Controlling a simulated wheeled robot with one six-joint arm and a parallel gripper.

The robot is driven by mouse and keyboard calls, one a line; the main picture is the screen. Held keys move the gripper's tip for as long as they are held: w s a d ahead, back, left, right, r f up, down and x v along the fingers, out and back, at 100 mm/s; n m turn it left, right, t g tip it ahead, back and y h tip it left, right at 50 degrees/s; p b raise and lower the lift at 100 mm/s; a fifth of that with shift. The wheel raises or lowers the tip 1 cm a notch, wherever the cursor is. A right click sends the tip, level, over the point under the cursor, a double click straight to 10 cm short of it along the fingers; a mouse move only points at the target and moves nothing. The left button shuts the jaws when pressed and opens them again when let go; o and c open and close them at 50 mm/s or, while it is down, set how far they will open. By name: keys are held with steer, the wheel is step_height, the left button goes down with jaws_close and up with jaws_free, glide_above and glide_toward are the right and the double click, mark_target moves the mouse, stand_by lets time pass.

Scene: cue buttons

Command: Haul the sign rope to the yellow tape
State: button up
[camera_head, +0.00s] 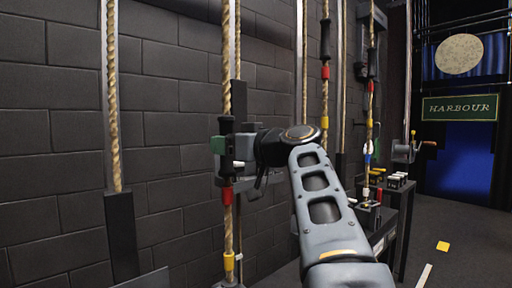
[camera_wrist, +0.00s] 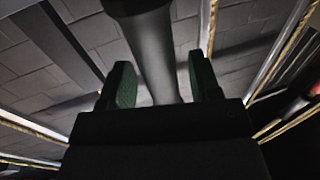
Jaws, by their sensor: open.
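A tan rope (camera_head: 227,60) hangs in front of the brick wall. It carries a black handle (camera_head: 226,126), a red tape band (camera_head: 227,195) below that, and a yellow tape band (camera_head: 228,262) near the bottom. My gripper (camera_head: 220,146) is level with the handle's lower part. In the wrist view its green-padded fingers (camera_wrist: 162,85) stand apart, with the dark round handle (camera_wrist: 150,50) between them and gaps visible. The HARBOUR sign (camera_head: 459,107) hangs at the far right. The frames do not show which rope bears it.
A plain rope (camera_head: 113,100) hangs at left. Two more ropes with black handles (camera_head: 325,40) (camera_head: 372,63) and coloured bands hang to the right. A crank winch (camera_head: 405,152) and a dark bench with small objects (camera_head: 395,183) stand behind my arm. Open floor lies at right.

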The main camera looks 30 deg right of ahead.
steer(key=v, duration=1.1)
steer(key=shift+s, duration=0.15)
stand_by(0.5)
